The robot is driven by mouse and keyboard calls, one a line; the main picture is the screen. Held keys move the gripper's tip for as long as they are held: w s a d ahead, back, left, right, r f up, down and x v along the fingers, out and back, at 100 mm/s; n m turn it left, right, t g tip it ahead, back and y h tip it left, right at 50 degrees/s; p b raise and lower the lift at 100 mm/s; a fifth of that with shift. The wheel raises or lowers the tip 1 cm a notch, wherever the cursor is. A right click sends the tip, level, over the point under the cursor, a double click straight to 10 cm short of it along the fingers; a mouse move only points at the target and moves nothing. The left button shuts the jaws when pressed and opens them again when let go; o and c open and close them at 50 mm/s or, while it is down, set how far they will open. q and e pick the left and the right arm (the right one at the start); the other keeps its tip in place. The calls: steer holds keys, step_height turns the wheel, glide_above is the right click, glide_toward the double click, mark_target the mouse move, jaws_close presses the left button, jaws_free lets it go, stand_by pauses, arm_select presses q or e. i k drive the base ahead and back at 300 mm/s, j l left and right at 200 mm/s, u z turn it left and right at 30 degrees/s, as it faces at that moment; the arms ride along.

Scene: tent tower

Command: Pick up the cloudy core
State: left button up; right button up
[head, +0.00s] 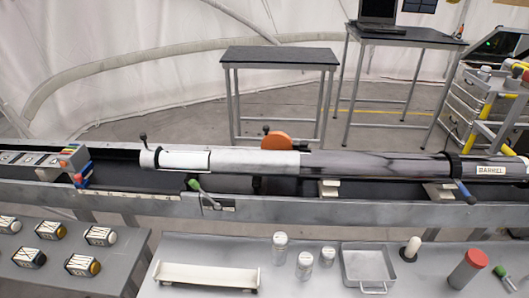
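Neither of my grippers shows in the head view. A long tube lies level along the metal trough (270,209) across the middle. Its left part (230,161) is pale white, and its middle part (375,164) is dark grey with a cloudy, streaked look. A "BARREL" label (491,170) sits at its right end. Nothing is named as the cloudy core, and I cannot tell for sure which thing it is. A short whitish cylinder (412,247) stands upright on a dark round base on the front table.
The front table (222,252) holds a white cradle tray (207,275), several clear jars (280,249), a metal pan (369,264), a red-topped cylinder (468,269) and a green-handled tool (502,274). Striped blocks (50,230) lie on the left table. A bare table (280,56) stands behind.

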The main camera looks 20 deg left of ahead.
mark_target(167, 159)
steer(key=u, duration=1.1)
steer(key=i+l+z, duration=0.35)
steer(key=l+z, duration=0.15)
